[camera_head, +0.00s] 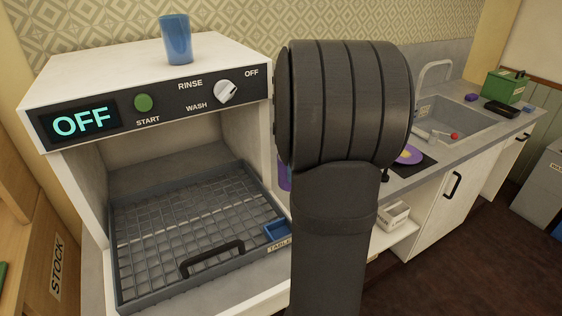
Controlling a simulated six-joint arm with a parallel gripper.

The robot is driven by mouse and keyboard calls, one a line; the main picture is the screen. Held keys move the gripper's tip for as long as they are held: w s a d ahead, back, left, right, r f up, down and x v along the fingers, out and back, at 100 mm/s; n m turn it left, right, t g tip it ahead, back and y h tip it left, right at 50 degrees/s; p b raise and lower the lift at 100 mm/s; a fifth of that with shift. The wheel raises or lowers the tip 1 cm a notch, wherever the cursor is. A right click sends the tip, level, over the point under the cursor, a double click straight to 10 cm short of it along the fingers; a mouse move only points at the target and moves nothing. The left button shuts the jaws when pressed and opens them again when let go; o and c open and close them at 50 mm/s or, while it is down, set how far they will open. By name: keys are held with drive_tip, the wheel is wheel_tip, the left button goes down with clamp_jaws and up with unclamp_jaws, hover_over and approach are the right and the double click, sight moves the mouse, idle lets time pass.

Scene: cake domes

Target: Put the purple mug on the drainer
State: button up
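A small piece of a purple object (285,178) shows at the left edge of my dark arm, beside the machine's right wall. It may be the purple mug, but my arm hides most of it. No drainer can be clearly made out. A dark flat piece (424,164) lies on the counter right of my arm, with a purple plate (410,155) on it; I cannot tell whether it is the drainer. My arm stands upright across the middle of the view, and its gripper is not visible.
The dishwashing machine (60,82) is open and reads OFF, with a blue cup (176,40) on top. Its grey rack (150,262) holds a small blue piece (276,230). Right are a sink (455,115) with items inside, a green box (505,86) and a black tray (501,109).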

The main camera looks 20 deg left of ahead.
drive_tip(key=w+d+f+n, duration=0.3)
drive_tip(key=w+d, duration=0.3)
drive_tip(key=w, duration=0.2)
drive_tip(key=shift+w+d+f, duration=0.3)
drive_tip(key=shift+f, duration=0.55)
drive_tip(key=shift+f, duration=3.8)
drive_tip(key=shift+f, duration=0.55)
drive_tip(key=o, duration=0.8)
drive_tip(key=shift+o, duration=0.2)
drive_tip(key=o, duration=0.5)
